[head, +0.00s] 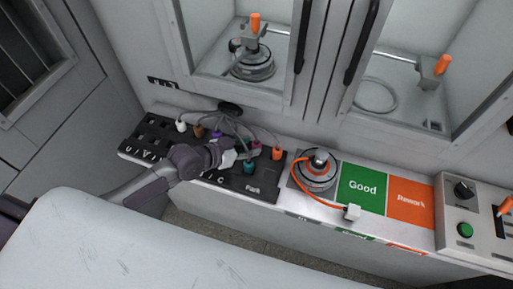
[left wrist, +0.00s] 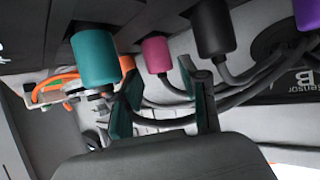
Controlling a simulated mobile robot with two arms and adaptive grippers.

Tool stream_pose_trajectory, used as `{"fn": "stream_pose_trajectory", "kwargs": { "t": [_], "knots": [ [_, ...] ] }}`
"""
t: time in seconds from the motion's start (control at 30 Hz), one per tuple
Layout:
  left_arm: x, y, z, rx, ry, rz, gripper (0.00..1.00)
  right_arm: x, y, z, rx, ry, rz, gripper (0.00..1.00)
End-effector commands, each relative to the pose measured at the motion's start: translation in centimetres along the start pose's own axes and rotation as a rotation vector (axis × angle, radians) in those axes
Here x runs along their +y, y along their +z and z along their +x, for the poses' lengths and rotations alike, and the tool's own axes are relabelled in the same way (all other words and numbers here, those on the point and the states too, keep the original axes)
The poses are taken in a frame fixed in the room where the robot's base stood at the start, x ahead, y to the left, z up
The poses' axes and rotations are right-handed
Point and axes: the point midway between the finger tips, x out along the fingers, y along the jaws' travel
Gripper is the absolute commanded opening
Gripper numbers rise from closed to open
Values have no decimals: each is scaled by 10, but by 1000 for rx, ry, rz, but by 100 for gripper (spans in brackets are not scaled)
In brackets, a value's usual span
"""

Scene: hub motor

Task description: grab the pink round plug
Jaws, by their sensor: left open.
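The pink round plug (left wrist: 157,55) stands among other plugs in the left wrist view, with a dark cable running from its end. It shows small in the head view (head: 256,146), just beyond my left gripper. My left gripper (left wrist: 160,85) is open and empty. In the wrist view the pink plug appears in the gap between its two fingers, near the tips; I cannot tell whether either finger touches it. In the head view the left gripper (head: 240,156) is over the black plug board (head: 262,189). My right gripper is not in view.
A teal plug (left wrist: 95,58) and a black plug (left wrist: 212,32) flank the pink one closely. An orange plug (head: 277,153) stands to the right. A hub motor (head: 316,172) with an orange cable sits beside the green "Good" area (head: 362,190). Cables crowd behind the plugs.

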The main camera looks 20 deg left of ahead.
Motion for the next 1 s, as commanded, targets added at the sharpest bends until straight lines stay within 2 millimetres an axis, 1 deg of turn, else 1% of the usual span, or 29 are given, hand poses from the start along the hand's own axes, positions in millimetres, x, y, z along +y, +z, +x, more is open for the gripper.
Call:
{"fn": "stream_pose_trajectory", "kwargs": {
  "t": [0.03, 0.1, 0.2, 0.43, 0.47, 0.7, 1.0],
  "knots": [
    [0, -1, 8, 2, 0, -3, 44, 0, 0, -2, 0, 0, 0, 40],
    [0, -1, 17, 2, -1, -1, 44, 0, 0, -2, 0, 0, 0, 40],
    [0, 0, 24, 0, -1, 0, 44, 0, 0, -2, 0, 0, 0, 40],
    [0, 1, 25, 0, 0, 1, 44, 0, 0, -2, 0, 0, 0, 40],
    [0, 1, 25, 0, 0, 1, 41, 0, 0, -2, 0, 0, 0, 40],
    [0, 1, 25, 0, -1, 1, 1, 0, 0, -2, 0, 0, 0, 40],
    [0, 0, 24, 0, -1, 1, 0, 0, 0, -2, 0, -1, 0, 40]
  ]
}}
